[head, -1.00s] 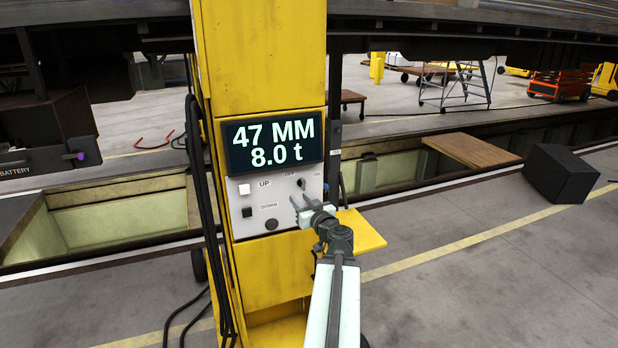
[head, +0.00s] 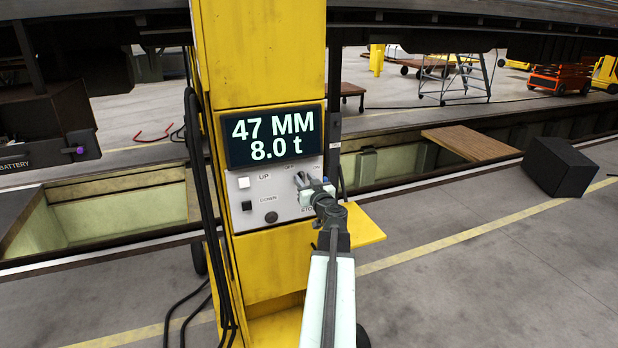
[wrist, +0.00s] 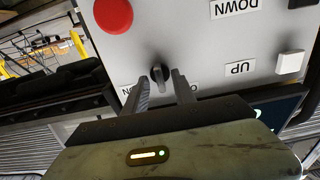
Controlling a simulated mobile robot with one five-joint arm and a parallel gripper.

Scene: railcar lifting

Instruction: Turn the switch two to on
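The switch (wrist: 159,73) is a small dark rotary knob on a light grey control panel (head: 247,216), set in a yellow column. In the wrist view, which is upside down, its labels show partly at either side. The ON label (wrist: 128,90) is on the left; the OFF label (wrist: 193,91) is half hidden by a finger. My gripper (wrist: 161,80) is open, with one finger on each side of the knob and gaps between. In the head view my gripper (head: 301,180) covers the knob below the OFF and ON labels.
The panel also has a white UP button (head: 243,183), a black DOWN button (head: 247,206) and a red button (wrist: 113,14). A display (head: 272,137) above reads 47 MM and 8.0 t. A yellow shelf (head: 362,226) juts out right of the column.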

